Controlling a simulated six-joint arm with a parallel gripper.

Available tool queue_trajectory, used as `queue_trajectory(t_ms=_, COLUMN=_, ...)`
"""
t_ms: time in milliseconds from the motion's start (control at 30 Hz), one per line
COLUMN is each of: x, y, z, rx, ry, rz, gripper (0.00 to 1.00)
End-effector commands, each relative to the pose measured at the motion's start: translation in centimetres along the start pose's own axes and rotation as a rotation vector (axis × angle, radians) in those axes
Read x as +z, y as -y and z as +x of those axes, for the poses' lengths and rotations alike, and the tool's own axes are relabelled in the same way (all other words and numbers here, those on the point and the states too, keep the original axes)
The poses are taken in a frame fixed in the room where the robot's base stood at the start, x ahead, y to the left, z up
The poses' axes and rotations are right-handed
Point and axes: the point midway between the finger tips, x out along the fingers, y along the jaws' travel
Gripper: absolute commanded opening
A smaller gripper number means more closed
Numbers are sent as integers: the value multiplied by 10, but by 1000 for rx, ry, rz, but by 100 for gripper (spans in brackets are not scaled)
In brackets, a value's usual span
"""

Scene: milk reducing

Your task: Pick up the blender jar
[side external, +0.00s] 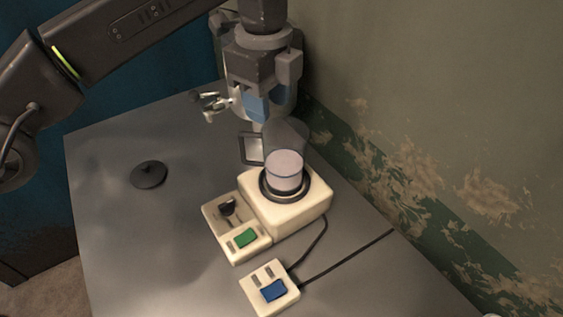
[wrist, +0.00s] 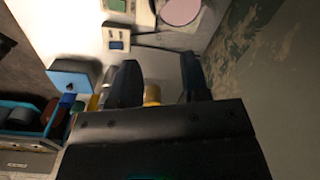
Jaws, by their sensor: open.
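The clear blender jar (side external: 285,150) stands upright on the cream blender base (side external: 318,206), with pale pinkish liquid in its lower part. Its squarish handle (side external: 251,148) sticks out on the far left side. In the wrist view, the pink round of the jar's contents (wrist: 180,11) shows at the top edge. My gripper (wrist: 160,78) is open, with its two dark fingers apart and no jar between them. In the side view it hangs just above and behind the jar, near the handle; its fingertips are hard to make out there.
A black round lid (side external: 149,174) lies on the grey table (side external: 110,230). A switch box (side external: 270,289) with a blue button and cables sits in front of the base. A peeling wall (side external: 440,130) rises close on the right. A blue box (wrist: 75,76) shows in the wrist view.

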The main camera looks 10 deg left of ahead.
Motion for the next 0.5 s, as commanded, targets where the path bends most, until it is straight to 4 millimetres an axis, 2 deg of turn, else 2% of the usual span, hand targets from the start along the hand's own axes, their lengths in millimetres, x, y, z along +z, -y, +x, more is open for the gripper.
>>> queue_trajectory(t_ms=200, x=1, y=-3, z=16, rx=2, ry=0, rz=-2, gripper=42)
queue_trajectory(t_ms=500, x=1, y=-2, z=60, rx=2, ry=0, rz=-2, gripper=42)
